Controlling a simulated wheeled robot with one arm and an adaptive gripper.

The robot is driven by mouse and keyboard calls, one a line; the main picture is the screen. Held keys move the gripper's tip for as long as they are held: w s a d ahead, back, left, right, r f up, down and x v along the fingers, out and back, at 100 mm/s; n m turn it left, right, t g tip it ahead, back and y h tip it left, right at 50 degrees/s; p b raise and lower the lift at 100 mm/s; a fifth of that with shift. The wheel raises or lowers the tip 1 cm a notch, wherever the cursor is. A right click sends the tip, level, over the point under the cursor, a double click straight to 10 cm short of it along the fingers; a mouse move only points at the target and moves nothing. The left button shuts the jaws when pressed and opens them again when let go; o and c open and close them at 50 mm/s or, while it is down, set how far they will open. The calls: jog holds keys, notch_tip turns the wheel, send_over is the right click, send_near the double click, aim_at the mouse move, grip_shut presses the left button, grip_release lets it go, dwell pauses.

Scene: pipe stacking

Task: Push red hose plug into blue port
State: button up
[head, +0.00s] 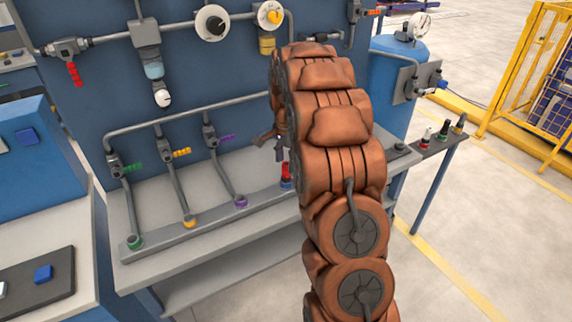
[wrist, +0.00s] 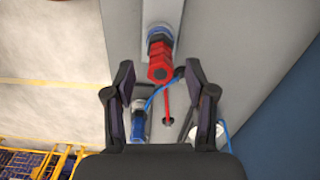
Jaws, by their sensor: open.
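The red hose plug (wrist: 160,56) shows near the top middle of the wrist view, in line with the blue port (wrist: 157,34). The two meet end to end; I cannot tell how deep the plug sits. In the head view the red plug (head: 286,169) stands upright on the blue port (head: 286,184) at the bench manifold's right end, partly beside my arm. My gripper (wrist: 159,66) is open, with one finger on each side of the plug and visible gaps. In the head view the gripper (head: 272,144) is partly hidden behind my arm, above the plug.
Green (head: 135,242), yellow (head: 189,221) and purple (head: 240,201) ports hold grey hoses along the manifold. A blue panel (head: 90,110) with gauges and valves stands behind. A small side shelf (head: 432,150) with several plugs and a blue tank (head: 400,60) are at right.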

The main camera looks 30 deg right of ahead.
notch_tip(320, 180, up, 10)
dwell(0.4)
jog(key=shift+r, duration=0.1)
jog(key=s+a+r+n+g, duration=0.1)
jog(key=s+a+r+n, duration=0.2)
jog(key=s+a+n, duration=1)
jog(key=s+a+f+n, duration=0.2)
jog(key=s+a, duration=0.3)
jog(key=s, duration=0.7)
jog(key=s+a+f+n, duration=0.2)
jog(key=s+a, duration=0.4)
jog(key=s, duration=0.7)
jog(key=shift+f+g, duration=0.4)
jog(key=shift+f, duration=0.2)
